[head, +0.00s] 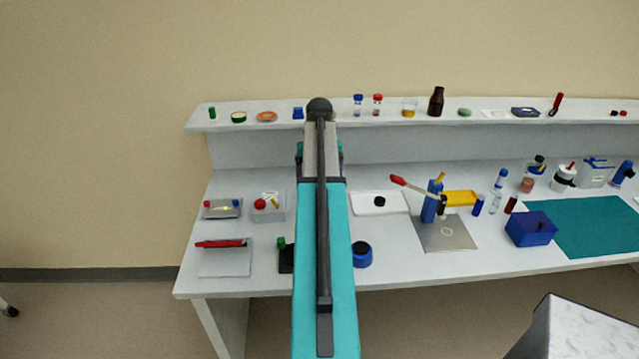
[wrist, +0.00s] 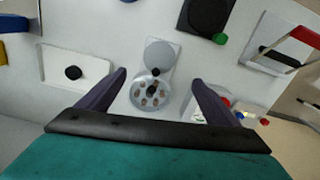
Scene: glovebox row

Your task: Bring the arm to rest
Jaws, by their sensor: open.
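My gripper (wrist: 161,82) shows in the wrist view with its two dark fingers spread wide and nothing held between them. It points down over the white bench. A small device with a grey disc (wrist: 159,54) and a round clear tub (wrist: 150,95) with several brown pieces and a dark knob lies between and below the fingers. I cannot tell how far below. In the head view my teal arm reaches forward over the bench (head: 400,280), and it hides the gripper and this device.
A shelf (head: 200,122) with bottles and dishes runs along the back. Left of my arm are a red tool on a pad (head: 224,270) and a box with a red knob (head: 268,206). Right are a blue round pot (head: 361,255), a lever press (head: 432,205) and a blue box (head: 530,230).

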